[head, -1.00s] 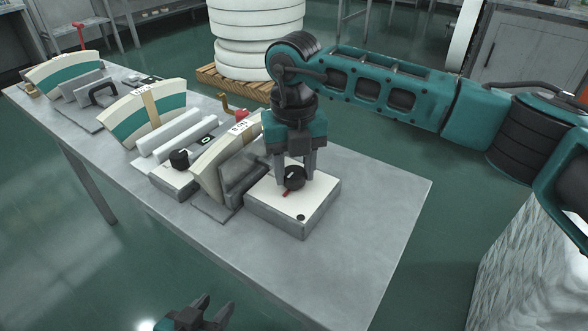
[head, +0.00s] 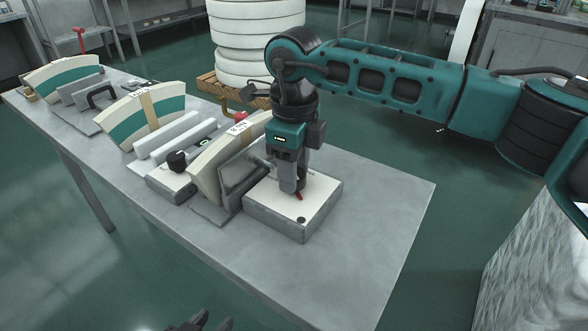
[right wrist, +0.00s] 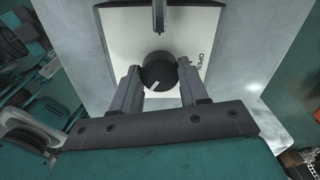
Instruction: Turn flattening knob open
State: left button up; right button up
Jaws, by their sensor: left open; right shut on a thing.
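The black flattening knob (right wrist: 158,72) sits on the white top of a grey control box (head: 318,207) at the near end of the table. My right gripper (head: 291,186) points straight down over it. In the right wrist view its two fingers stand on either side of the knob and grip it. A white mark on the knob points toward the gripper's palm. The lettering "OPEN" (right wrist: 203,61), partly cut off, is printed to the right of the knob. In the head view the fingers hide most of the knob; a small red pointer (head: 299,196) shows. My left gripper (head: 203,322) is open at the bottom edge, away from the table.
A grey plate and a curved cream part (head: 215,172) stand close left of the box. Another black knob (head: 177,161) and more curved parts with green bands (head: 150,118) lie further along the table. The table's right corner (head: 395,200) is clear.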

jog(key=n, duration=0.3)
jog(key=shift+n, duration=0.4)
jog(key=n, duration=0.3)
jog(key=shift+n+b, duration=0.3)
jog(key=shift+b, duration=0.05)
jog(key=n, duration=0.4)
jog(key=shift+n, duration=0.3)
jog(key=n, duration=0.3)
jog(key=shift+n, duration=0.3)
jog(key=n, duration=0.5)
jog(key=shift+r, duration=0.1)
jog(key=shift+n, duration=2.1)
jog(key=o, duration=1.1)
jog(key=shift+c, duration=0.2)
